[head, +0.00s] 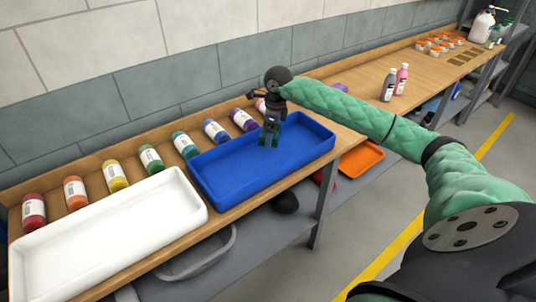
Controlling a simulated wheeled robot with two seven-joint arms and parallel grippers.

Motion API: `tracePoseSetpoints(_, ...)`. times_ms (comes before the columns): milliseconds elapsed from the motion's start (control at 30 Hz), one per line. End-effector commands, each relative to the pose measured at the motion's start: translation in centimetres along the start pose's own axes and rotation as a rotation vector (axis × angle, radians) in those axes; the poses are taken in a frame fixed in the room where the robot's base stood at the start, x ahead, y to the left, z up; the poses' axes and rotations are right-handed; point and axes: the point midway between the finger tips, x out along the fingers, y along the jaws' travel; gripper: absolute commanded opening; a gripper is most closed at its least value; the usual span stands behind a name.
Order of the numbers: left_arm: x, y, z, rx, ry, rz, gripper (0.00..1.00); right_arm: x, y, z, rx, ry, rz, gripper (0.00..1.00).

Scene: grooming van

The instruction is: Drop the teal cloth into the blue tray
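The blue tray (215,193) lies on the wooden bench top, right of the white tray. My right arm reaches in from the right, and my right gripper (269,141) points down over the far right part of the blue tray. A small dark teal patch shows at the gripper. I cannot tell whether it is the teal cloth or part of the gripper, nor whether the fingers are open or shut. No teal cloth shows clearly elsewhere, and the visible tray floor looks empty. My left gripper is out of view.
The white tray (110,232) fills the near left of the bench. Several coloured bottles (151,158) line the back edge behind the trays. A grey bin (198,256) and an orange tray (361,159) sit lower down. Two bottles (389,86) stand farther along the bench.

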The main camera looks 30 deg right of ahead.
Motion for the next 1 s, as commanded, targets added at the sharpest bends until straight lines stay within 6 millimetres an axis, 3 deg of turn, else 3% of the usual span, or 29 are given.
tracePoseSetpoints(400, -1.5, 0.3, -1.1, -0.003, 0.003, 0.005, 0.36, 4.0, 0.0, -0.5, 0.000, -0.001, 0.001, 0.69)
tracePoseSetpoints(733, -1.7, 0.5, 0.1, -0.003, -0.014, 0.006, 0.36, 4.3, 0.0, -0.5, 0.000, -0.001, 0.000, 0.69)
tracePoseSetpoints(767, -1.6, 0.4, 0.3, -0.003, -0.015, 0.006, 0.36, 4.3, 0.0, -0.5, 0.000, -0.001, 0.000, 0.97)
tracePoseSetpoints(1000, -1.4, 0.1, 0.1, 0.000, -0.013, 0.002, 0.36, 4.2, 0.0, -0.5, 0.000, 0.000, 0.000, 1.00)
